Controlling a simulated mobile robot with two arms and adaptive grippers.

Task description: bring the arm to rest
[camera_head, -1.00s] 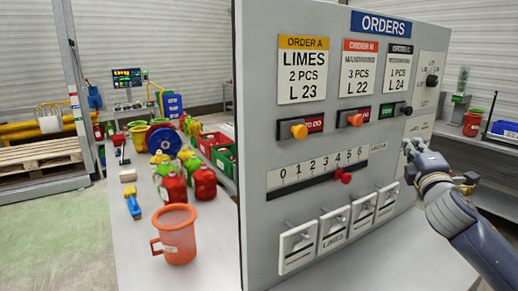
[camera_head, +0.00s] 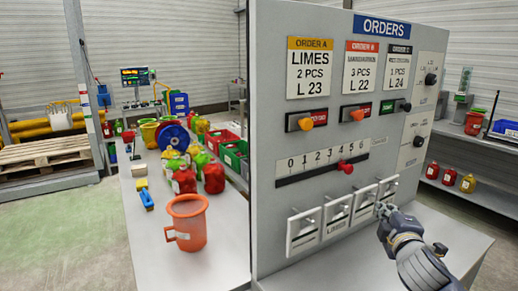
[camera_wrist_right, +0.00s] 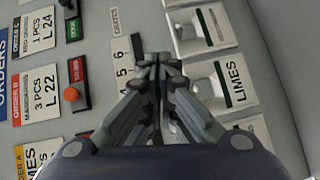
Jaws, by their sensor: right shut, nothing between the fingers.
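My right gripper (camera_head: 384,212) is shut and empty. In the head view it is in front of the lower right part of the grey ORDERS panel (camera_head: 272,120), beside the rightmost of the white rocker switches (camera_head: 388,188). It appears apart from the panel, though the small gap is hard to judge. In the right wrist view, the closed fingers (camera_wrist_right: 157,62) point at the panel between the number scale (camera_wrist_right: 122,70) and the white switches, one labelled LIMES (camera_wrist_right: 232,85). My left gripper is not in view.
The panel carries orange knobs (camera_head: 305,124), a red slider knob (camera_head: 345,167) and black knobs (camera_head: 430,79) that stick out. An orange jug (camera_head: 188,222) and several bottles stand on the table (camera_head: 140,245) to the left.

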